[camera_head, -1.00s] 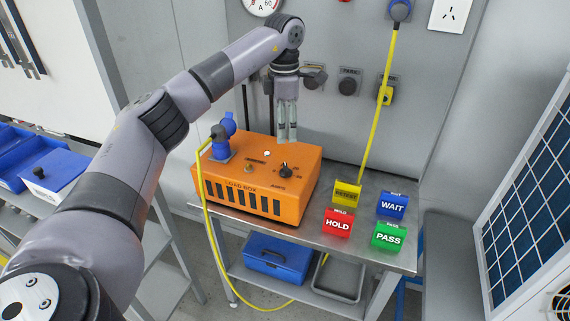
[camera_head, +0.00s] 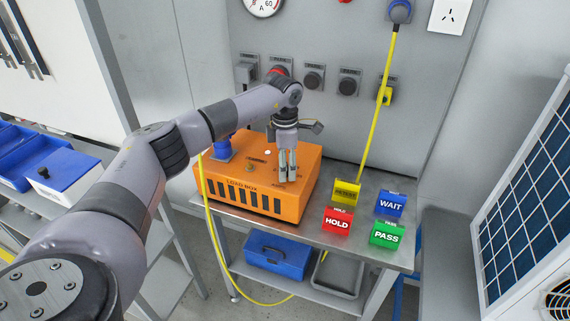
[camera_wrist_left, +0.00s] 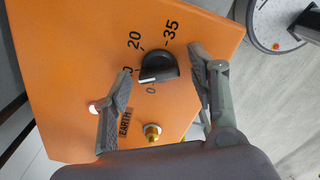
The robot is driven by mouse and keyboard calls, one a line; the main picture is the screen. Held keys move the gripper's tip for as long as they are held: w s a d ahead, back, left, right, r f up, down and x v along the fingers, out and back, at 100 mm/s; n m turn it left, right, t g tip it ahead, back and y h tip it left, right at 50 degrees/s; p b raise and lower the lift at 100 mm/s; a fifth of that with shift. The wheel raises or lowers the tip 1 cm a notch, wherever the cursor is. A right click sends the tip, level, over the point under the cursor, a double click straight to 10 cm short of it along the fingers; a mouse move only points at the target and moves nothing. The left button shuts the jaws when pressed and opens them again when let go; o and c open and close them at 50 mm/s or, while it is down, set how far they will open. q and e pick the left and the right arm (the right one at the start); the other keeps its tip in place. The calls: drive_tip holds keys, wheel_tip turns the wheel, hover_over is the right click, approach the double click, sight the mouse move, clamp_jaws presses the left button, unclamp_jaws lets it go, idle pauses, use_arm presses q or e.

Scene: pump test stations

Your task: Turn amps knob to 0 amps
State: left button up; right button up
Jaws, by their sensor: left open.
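The orange load box (camera_head: 308,163) stands on the metal table, and its top fills much of the left wrist view (camera_wrist_left: 65,60). The black amps knob (camera_wrist_left: 159,66) is on that top, with printed marks 35, 20 and 0 around it. A white mark shows on the knob's lower left side in the wrist view; I cannot tell its exact setting. My left gripper (camera_head: 287,180) points down over the box. In the wrist view its open fingers (camera_wrist_left: 160,62) lie on either side of the knob, with gaps visible. In the head view the fingers hide the knob. My right gripper is out of view.
A brass earth stud (camera_wrist_left: 152,132) is beside the knob. A blue plug (camera_head: 222,147) with a yellow cable stands on the box. Yellow, red HOLD (camera_head: 337,222), blue WAIT (camera_head: 391,205) and green PASS (camera_head: 387,236) signs stand to its right. The panel rises behind.

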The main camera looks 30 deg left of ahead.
use_arm(q)
drive_tip(key=shift+c, duration=0.4)
drive_tip(key=c, duration=1.1)
drive_tip(key=n+p, duration=0.1)
drive_tip(key=n, duration=0.4)
drive_tip(key=shift+n, duration=0.4)
drive_tip(key=n, duration=0.5)
drive_tip(key=shift+d+r+p, duration=0.1)
drive_tip(key=shift+p, duration=0.25)
drive_tip(key=shift+n, duration=0.7)
